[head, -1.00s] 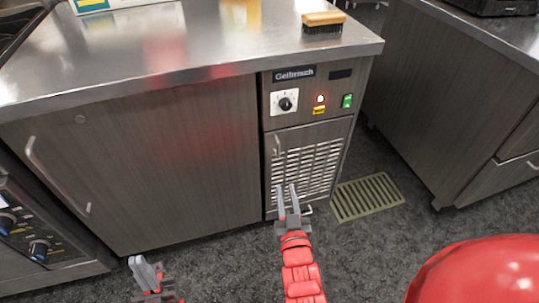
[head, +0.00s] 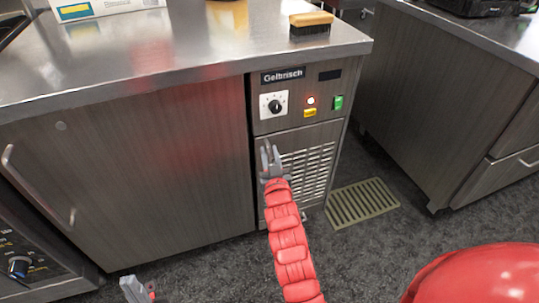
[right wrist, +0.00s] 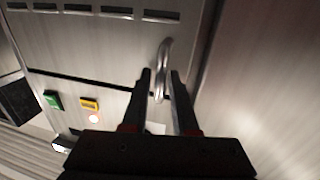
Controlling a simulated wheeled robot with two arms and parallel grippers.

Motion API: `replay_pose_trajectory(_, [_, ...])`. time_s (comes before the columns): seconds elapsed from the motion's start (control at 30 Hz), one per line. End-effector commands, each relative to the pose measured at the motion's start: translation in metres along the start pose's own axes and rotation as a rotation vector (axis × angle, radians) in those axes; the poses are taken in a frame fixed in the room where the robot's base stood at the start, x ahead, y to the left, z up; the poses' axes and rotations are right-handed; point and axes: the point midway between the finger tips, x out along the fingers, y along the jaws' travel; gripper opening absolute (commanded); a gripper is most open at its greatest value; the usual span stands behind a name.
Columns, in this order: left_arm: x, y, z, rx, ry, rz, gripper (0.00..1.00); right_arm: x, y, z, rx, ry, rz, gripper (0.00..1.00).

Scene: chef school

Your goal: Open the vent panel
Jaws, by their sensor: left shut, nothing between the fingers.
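The vent panel (head: 297,141) is the slatted metal door low on the cabinet front, and it looks closed. Its slots also show along the top of the right wrist view, where the panel (right wrist: 105,42) appears upside down. Its curved metal handle (right wrist: 165,52) lies between the two fingers of my right gripper (right wrist: 162,88). The fingers are apart, one on each side of the handle; I cannot tell whether either touches it. In the head view my right gripper (head: 268,152) covers the handle. My left gripper (head: 132,286) is shut and empty at the bottom left.
Above the panel are a dial (head: 274,106), a green switch (head: 338,103) and a yellow button (head: 310,113). A brush (head: 311,23) lies on the steel countertop (head: 190,55). A floor grate (head: 362,203) lies right of the panel. Another cabinet (head: 450,110) stands further right.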

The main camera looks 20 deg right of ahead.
Motion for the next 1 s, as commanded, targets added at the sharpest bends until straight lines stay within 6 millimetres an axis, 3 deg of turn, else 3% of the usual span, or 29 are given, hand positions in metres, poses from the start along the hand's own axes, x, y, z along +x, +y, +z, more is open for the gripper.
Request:
replay_pose_trajectory(0.27, [-0.0002,0.0,0.0,0.0,0.0,0.0,0.0,0.0019,0.0001,-0.0003,0.0,0.0,0.0,0.27])
replay_pose_trajectory(0.43, [-0.0002,0.0,0.0,0.0,0.0,0.0,0.0,0.0017,0.0,-0.0002,0.0,0.0,0.0,0.0])
replay_pose_trajectory(1.0, [-0.0002,0.0,0.0,0.0,0.0,0.0,0.0,0.0016,0.0,-0.0003,0.0,0.001,0.0,0.0])
